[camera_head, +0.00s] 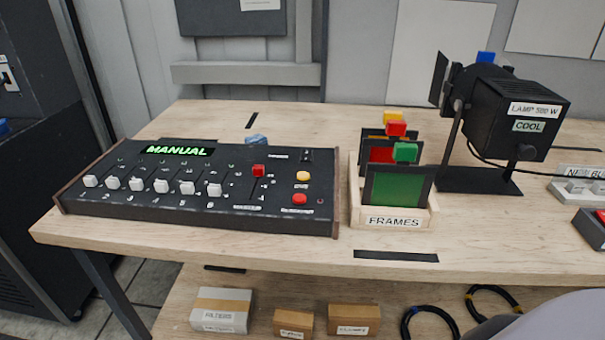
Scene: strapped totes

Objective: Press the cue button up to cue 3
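A black lighting console (225,212) with wooden end cheeks sits on the left of the workbench. Its display (177,151) reads MANUAL in green; no cue number shows. On its right part are a round yellow button (303,176) and a round red button (299,199) below it. Their labels are too small to read, so I cannot tell which is the cue button. A row of several white fader caps (136,184) runs along the front, with one red fader cap (258,170) set higher. Neither of my grippers is in view, and nothing touches the console.
A wooden FRAMES rack (393,221) with colored filter frames stands right of the console. A black lamp (515,110) labeled COOL is behind it to the right. Boxes (220,310) and coiled cables lie on the lower shelf. Bare bench (300,252) lies in front of the console.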

